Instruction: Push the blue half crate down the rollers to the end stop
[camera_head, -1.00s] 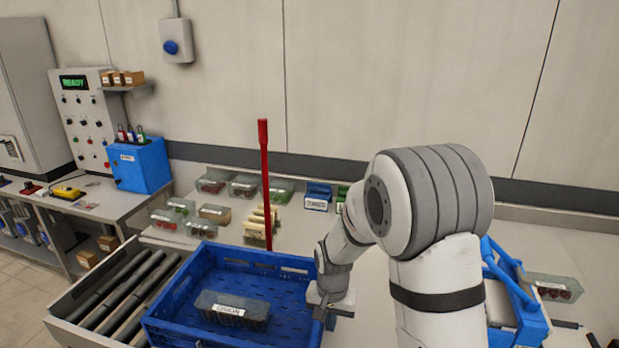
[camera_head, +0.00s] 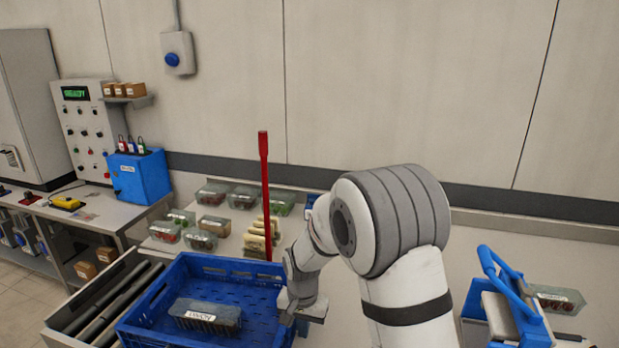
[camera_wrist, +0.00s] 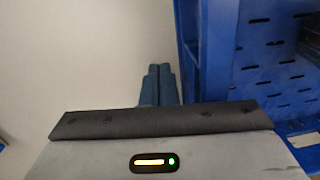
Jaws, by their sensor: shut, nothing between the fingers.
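The blue half crate (camera_head: 205,261) stands upright on the dark rollers (camera_head: 112,302) and covers their right part. A clear-lidded box of dark parts with a white label (camera_head: 206,318) lies in it. My gripper (camera_head: 302,326) is at the crate's right side, outside it. In the wrist view my two blue-grey fingers (camera_wrist: 159,70) are together with nothing between them, close beside the crate's wall (camera_wrist: 190,55). I cannot tell for certain whether they touch it. Bare rollers show left of the crate. I cannot clearly make out the end stop.
A red upright pole (camera_head: 264,190) stands behind the crate. Several clear tubs (camera_head: 212,194) are on the table at the back. A blue carrier (camera_head: 508,300) is at the right. A side bench (camera_head: 95,212) holds a blue box (camera_head: 140,176).

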